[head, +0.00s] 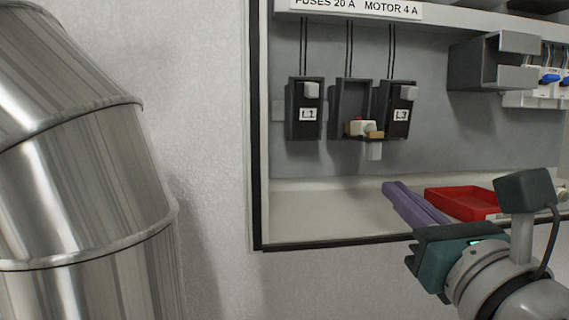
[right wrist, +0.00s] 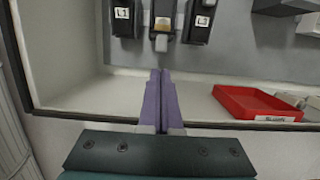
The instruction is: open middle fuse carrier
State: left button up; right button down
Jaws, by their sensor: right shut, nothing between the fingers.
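The middle fuse carrier (head: 374,150) is swung down and open in its holder, with a light-coloured fuse (head: 361,127) showing in it. Its tab hangs below the holder and also shows in the right wrist view (right wrist: 161,42). The left carrier L1 (head: 305,108) and the right carrier L3 (head: 398,108) are upright and closed on either side. My right gripper (head: 388,187) has its purple fingers closed together and empty, below and in front of the middle holder. In the right wrist view, its fingertips (right wrist: 160,72) are apart from the tab. My left gripper is not seen.
A red tray (head: 462,203) with a label stands on the cabinet floor, right of my fingers. A grey duct piece (head: 492,62) and blue-tipped breakers (head: 549,78) are at the upper right. The cabinet floor left of my fingers is clear. A large metal pipe (head: 80,170) stands at the left.

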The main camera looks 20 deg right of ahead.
aim_at(364, 140)
jog(key=p+x, duration=0.1)
jog(key=x, duration=0.4)
jog(key=shift+a, duration=0.1)
